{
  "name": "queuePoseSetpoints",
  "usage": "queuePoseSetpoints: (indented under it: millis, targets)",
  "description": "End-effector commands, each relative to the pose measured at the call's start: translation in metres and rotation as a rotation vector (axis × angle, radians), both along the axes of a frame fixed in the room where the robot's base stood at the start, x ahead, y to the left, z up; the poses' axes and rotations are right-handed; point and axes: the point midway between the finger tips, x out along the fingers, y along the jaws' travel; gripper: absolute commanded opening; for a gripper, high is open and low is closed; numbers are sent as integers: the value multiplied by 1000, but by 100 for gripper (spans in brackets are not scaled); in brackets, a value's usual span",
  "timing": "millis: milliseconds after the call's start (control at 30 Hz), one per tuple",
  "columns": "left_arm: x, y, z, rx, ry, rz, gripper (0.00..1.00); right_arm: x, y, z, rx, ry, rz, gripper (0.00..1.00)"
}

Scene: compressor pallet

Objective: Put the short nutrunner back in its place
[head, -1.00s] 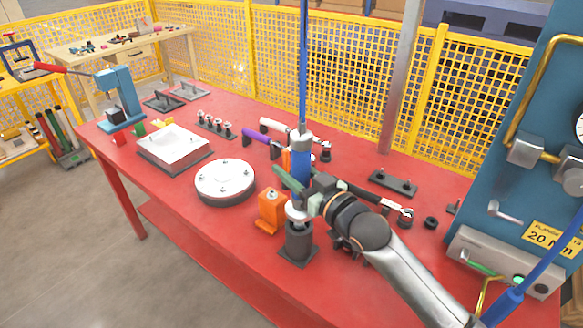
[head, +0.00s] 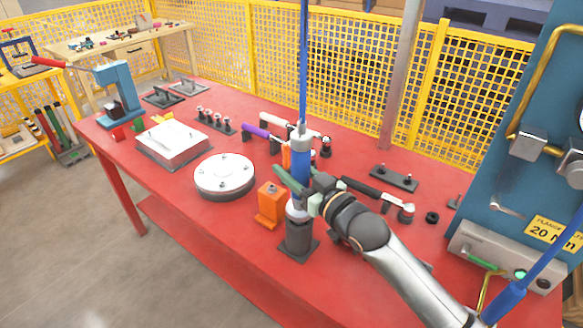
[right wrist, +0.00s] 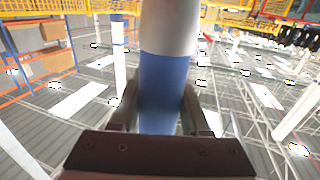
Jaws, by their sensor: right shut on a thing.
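The short nutrunner (head: 302,162) is an upright blue and silver tool hanging on a blue line. My right gripper (head: 298,184) is shut on its blue body in the head view. The right wrist view shows the blue body (right wrist: 160,85) between both fingers, with a silver section above. The silver lower end of the tool is directly over or in the mouth of a dark cylindrical holder (head: 299,240) on a square base. I cannot tell how deep it sits. My left gripper is out of view.
An orange block (head: 271,203) stands close left of the holder on the red table (head: 225,225). A round white flange (head: 224,174) lies further left. A black-handled wrench (head: 372,192) lies behind my right arm. A blue panel (head: 540,130) rises at the right.

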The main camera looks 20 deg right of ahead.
Motion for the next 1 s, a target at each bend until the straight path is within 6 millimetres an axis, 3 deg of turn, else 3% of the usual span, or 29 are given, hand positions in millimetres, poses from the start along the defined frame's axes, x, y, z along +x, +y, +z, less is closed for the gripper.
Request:
queuePoseSetpoints:
  millis: [1000]
  targets:
    - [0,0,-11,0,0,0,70,0,0,-13,4,-12,1,0]
